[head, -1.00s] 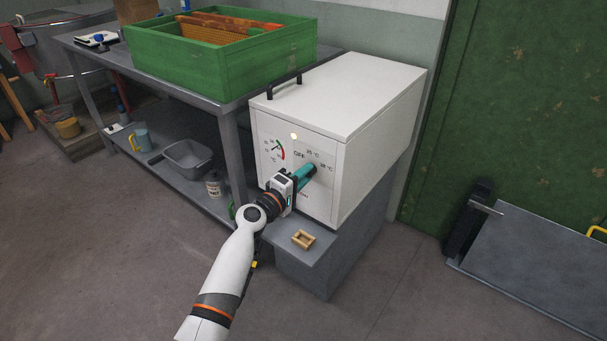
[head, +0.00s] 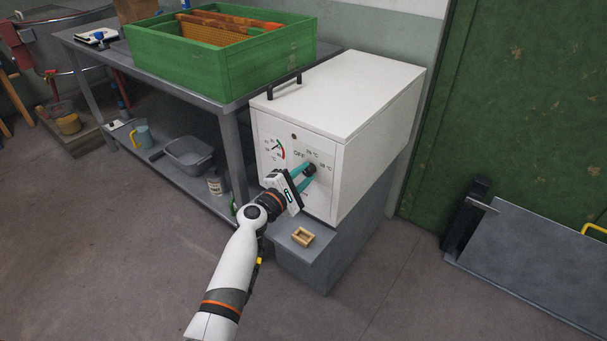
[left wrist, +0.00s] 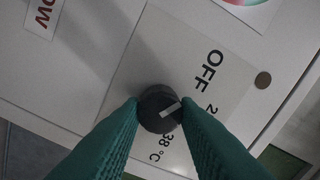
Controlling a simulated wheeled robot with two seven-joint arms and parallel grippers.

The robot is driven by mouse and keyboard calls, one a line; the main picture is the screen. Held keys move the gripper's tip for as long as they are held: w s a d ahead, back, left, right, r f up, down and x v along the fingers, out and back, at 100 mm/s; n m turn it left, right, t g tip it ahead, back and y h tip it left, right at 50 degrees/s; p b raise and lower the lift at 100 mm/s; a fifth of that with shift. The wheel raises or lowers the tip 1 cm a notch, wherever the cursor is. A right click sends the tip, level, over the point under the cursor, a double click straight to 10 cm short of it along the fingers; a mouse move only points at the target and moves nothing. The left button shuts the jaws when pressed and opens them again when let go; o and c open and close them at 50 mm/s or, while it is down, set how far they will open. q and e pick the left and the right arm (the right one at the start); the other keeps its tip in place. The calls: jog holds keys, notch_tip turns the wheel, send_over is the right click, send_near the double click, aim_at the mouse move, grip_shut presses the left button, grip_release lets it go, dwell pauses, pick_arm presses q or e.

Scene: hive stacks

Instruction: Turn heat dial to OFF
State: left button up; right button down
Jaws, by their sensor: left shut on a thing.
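The heat dial (head: 311,170) is a black round knob on the front of the white cabinet (head: 380,90). The 38 °C label (left wrist: 166,146) is below the dial, and another temperature label is partly hidden. My left gripper (head: 307,173) has its two teal fingers on opposite sides of the dial, shut on it. The round indicator lamp (head: 294,136) is dark; it also shows in the left wrist view (left wrist: 263,80). My right gripper is not in view.
A red and green gauge (head: 277,149) is left of the dial. A small wooden frame (head: 302,237) lies on the grey stand (head: 312,270) below. A green hive box (head: 230,65) stands on the metal table at left. Floor in front is clear.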

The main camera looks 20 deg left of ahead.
pick_arm(q)
jog(key=shift+f, duration=0.1)
dwell(0.3)
jog(key=o, duration=1)
jog(key=shift+c, duration=0.2)
jog(key=shift+s+a, duration=0.1)
jog(key=shift+s, duration=0.15)
jog(key=p+v, duration=0.1)
jog(key=v, duration=1)
jog(key=shift+s, duration=0.25)
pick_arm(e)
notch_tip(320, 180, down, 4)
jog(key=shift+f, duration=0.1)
